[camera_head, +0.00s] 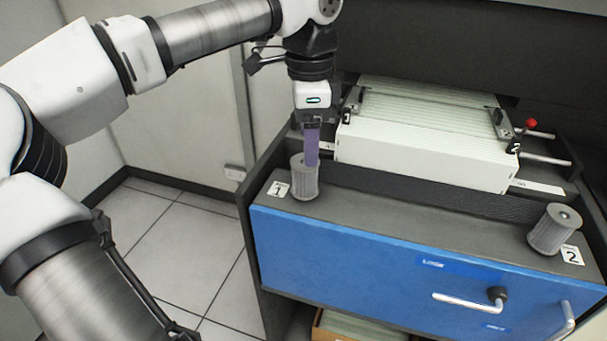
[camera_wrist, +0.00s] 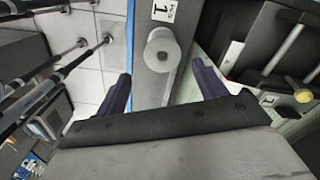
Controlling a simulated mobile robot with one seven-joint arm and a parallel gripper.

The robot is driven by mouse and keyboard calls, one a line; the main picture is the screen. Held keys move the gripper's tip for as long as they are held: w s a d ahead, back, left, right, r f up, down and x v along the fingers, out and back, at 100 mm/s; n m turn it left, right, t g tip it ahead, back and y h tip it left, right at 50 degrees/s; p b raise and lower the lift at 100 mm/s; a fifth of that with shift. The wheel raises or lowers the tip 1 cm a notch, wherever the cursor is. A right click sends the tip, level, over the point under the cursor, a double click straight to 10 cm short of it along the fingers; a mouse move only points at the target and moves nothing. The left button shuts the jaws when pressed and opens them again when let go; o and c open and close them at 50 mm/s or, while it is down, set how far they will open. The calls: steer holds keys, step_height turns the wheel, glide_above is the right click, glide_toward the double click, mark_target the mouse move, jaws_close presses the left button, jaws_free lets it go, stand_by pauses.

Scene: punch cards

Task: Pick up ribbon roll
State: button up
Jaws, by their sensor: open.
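A grey ribbed ribbon roll (camera_head: 303,184) stands upright on the dark ledge beside the label marked 1. A similar roll (camera_head: 553,229) stands at the right end beside the label marked 2. My gripper (camera_head: 311,150) points down over the roll at label 1. One purple finger overlaps that roll's upper right part in the head view; contact cannot be told. In the wrist view, my gripper (camera_wrist: 162,72) is open, with a finger to either side of the roll (camera_wrist: 160,55), whose round top shows between and slightly beyond the fingertips. The gripper is empty.
A stack of pale cards (camera_head: 420,145) sits in a rail frame behind the ledge, close to the right of my gripper. A red knob (camera_head: 531,124) is on the frame. The blue drawer front (camera_head: 370,255) with metal handles lies below. Tiled floor is free at left.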

step_height(320, 180, down, 3)
steer(key=shift+f, duration=0.1)
steer(key=shift+w+a+f+p, duration=0.15)
steer(key=shift+f+p, duration=0.45)
steer(key=shift+f, duration=0.75)
steer(key=shift+w+a+f+p, duration=0.15)
steer(key=shift+f+p, duration=0.45)
steer(key=shift+f, duration=0.75)
steer(key=shift+s, duration=0.1)
steer(key=c, duration=1.1)
steer(key=shift+c, duration=0.2)
steer(key=shift+r, duration=0.15)
step_height(320, 180, up, 20)
steer(key=b, duration=0.2)
step_height(320, 180, up, 6)
steer(key=p, duration=0.7)
glide_above(305, 172)
steer(key=w, duration=0.3)
steer(key=shift+s, duration=0.25)
